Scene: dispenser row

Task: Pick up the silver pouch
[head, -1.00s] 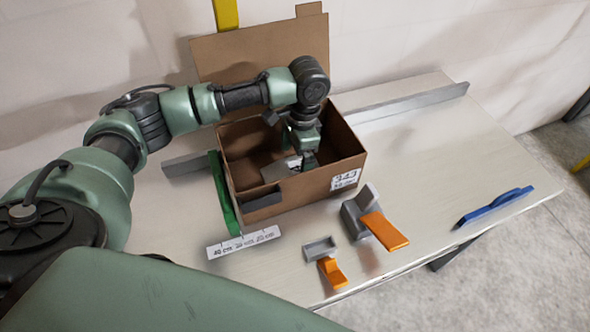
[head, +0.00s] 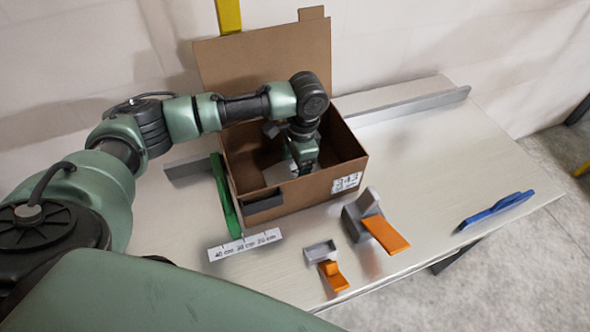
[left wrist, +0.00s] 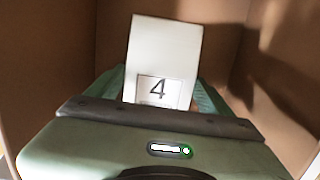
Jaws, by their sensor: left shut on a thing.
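The gripper and arm hide some of the pouch in the head view. My right gripper does not show.
The cardboard box (head: 318,189) has its back flap up and walls close around my gripper. A green bar (head: 223,195) lies along its left side. Grey and orange dispenser-like pieces (head: 384,232) (head: 334,275) and a blue handled tool (head: 496,209) lie in front and right.

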